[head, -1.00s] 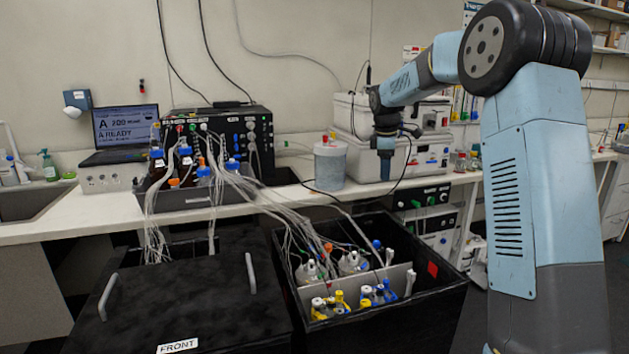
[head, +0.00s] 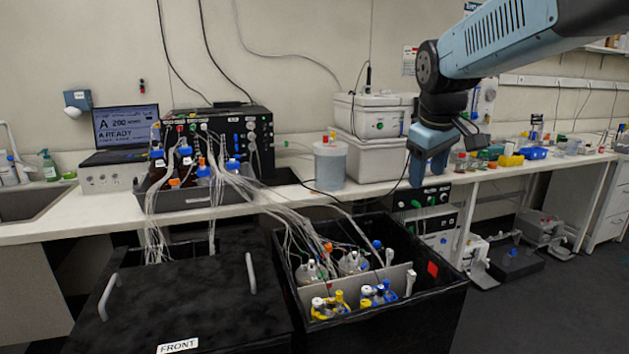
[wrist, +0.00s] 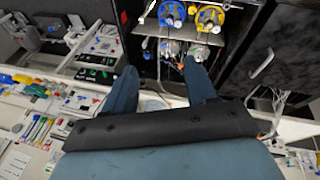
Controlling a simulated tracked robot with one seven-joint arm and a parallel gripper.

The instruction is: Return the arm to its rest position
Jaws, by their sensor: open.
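My gripper (head: 428,172) hangs pointing down at the upper right of the head view, in front of the bench and above the right side of the open black box. Its blue fingers are apart with nothing between them in the wrist view (wrist: 162,75). My arm comes in from the upper right corner of the head view. The gripper touches nothing that I can see.
The open black shaker box (head: 440,295) holds several bottles with tubing. A closed black lid marked FRONT (head: 190,290) lies to its left. A bench (head: 80,229) behind carries a laptop (head: 125,125), a tubed black unit (head: 262,125) and white cases (head: 370,150).

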